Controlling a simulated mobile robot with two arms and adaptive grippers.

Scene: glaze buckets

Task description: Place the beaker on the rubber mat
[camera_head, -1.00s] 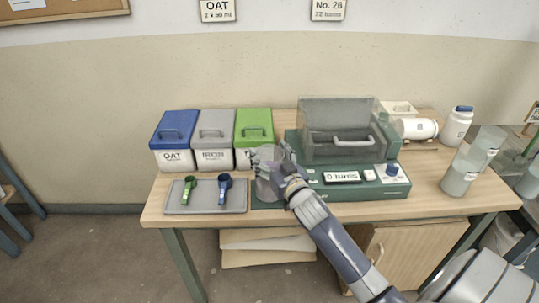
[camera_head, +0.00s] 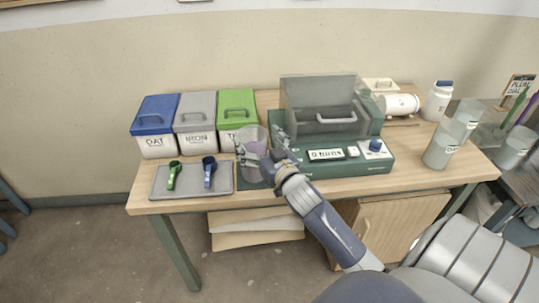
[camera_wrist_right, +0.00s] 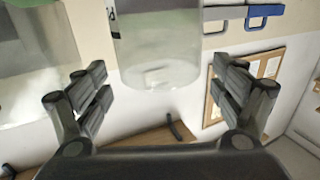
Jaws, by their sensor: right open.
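The clear beaker (camera_head: 252,138) stands upright at the front of the table, just right of the grey tray. Its base appears to rest on the dark green rubber mat (camera_head: 245,187), mostly hidden under it and the gripper. My right gripper (camera_head: 264,150) is open at the beaker, with one finger over its front and one on its far right side. In the right wrist view the beaker (camera_wrist_right: 158,50) shows between the spread fingers, with gaps on both sides. My left gripper is out of view.
The grey tray (camera_head: 160,192) with a green scoop (camera_head: 173,176) and a blue scoop (camera_head: 209,172) lies left. Blue, grey and green lidded bins (camera_head: 237,110) stand behind. A green machine (camera_head: 335,155) is close on the right, with clear cylinders (camera_head: 440,150) farther right.

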